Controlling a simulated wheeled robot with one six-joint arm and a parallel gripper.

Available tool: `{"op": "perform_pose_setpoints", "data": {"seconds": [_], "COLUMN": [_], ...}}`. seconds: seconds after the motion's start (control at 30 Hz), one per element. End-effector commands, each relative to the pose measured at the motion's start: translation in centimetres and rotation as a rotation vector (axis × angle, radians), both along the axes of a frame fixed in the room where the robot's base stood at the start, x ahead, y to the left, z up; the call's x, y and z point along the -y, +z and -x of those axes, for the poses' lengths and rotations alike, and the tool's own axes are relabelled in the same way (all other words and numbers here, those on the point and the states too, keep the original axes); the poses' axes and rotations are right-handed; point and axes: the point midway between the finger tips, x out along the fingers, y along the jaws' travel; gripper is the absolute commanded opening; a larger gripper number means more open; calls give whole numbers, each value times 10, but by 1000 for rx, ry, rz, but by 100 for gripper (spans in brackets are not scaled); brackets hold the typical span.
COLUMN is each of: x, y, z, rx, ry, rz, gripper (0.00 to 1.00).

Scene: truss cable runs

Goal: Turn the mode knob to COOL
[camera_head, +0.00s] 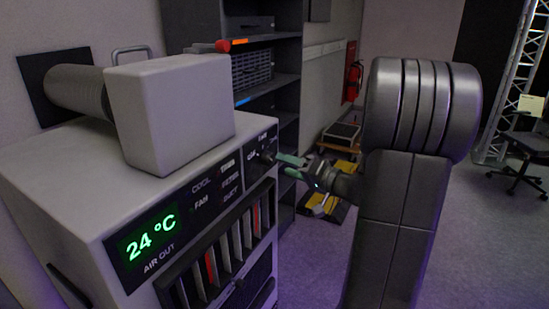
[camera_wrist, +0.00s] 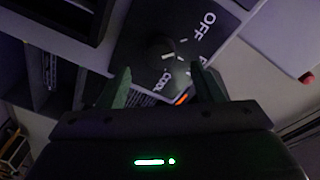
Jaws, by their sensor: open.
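The mode knob (camera_wrist: 165,50) is a dark round knob on a dark panel with white lettering. In the wrist view OFF stands beside it at the upper right and COOL just below it; a third label is partly covered. A light mark on the knob sits on its lower right side; its exact setting is hard to read. My gripper (camera_wrist: 160,88) is open, its two green fingers pointing at the knob from either side, apart from it as far as I can tell. In the head view my gripper (camera_head: 290,166) is at the right end of the unit's front panel (camera_head: 190,195), and the knob is small there.
The cooling unit (camera_head: 60,180) shows a green 24 °C display (camera_head: 150,240), with vertical vent slats (camera_head: 225,250) below the panel. A pale box (camera_head: 175,110) and a duct sit on top. Dark shelves (camera_head: 275,80) stand behind. Open floor lies to the right.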

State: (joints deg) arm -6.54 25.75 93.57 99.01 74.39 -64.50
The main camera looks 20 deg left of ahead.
Motion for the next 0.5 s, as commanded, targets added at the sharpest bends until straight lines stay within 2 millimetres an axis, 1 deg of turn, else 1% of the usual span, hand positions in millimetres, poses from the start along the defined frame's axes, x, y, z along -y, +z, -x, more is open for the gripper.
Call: {"op": "perform_pose_setpoints", "data": {"seconds": [0.03,0.2,0.3,0.5], "x": [-11,-36,-45,-52], "y": [2,2,1,0], "z": [-1,-7,-9,-10], "rx": [-1,1,-1,0], "ry": [4,2,1,0], "rz": [0,-1,0,0], "gripper": [60,60,60,60]}}
